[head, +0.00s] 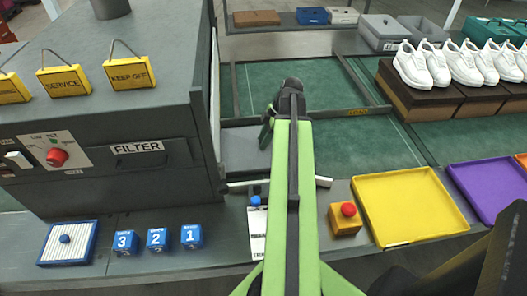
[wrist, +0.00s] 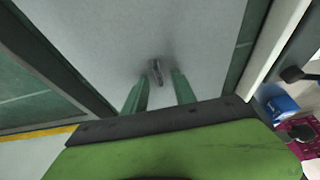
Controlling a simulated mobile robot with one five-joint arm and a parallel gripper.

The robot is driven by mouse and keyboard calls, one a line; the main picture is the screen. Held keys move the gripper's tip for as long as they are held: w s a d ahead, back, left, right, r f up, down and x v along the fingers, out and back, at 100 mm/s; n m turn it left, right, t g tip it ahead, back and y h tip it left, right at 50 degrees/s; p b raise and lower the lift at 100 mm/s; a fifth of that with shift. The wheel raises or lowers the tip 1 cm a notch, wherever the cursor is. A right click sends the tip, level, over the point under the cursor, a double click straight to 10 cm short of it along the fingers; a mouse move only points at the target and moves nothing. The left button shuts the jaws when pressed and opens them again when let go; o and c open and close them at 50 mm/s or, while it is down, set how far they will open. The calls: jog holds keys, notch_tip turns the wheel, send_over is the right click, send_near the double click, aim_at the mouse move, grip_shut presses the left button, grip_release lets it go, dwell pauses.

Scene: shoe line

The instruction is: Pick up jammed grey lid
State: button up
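The grey lid (head: 240,152) lies flat at the mouth of the machine, over the green belt; my arm hides part of it in the head view. In the wrist view its pale grey surface (wrist: 100,35) fills much of the picture, with a small dark grip (wrist: 157,72) standing on it. My gripper (wrist: 160,80) is open, its two green fingers apart and pointing at the lid. The small grip shows between and just beyond the fingertips. Nothing is held. In the head view my gripper (head: 268,128) is over the lid, mostly hidden by my arm.
The grey machine (head: 120,165) stands close at left of my arm. A pale rod (head: 318,181) runs along the near belt edge. In front are numbered blue blocks (head: 157,239), a red-button box (head: 345,219) and a yellow tray (head: 410,205). White shoes (head: 418,65) stand on boxes at right.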

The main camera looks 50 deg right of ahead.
grip_shut()
jog(key=shift+r, duration=0.1)
dwell(0.3)
jog(key=shift+d+r+p, duration=0.1)
jog(key=shift+r+p, duration=0.1)
jog(key=shift+p, duration=0.1)
notch_tip(320, 180, up, 7)
jog(key=p, duration=0.7)
jog(key=shift+s+d, duration=0.1)
jog(key=s+d, duration=1.2)
jog(key=d, duration=0.3)
jog(key=shift+s+f+b, duration=0.3)
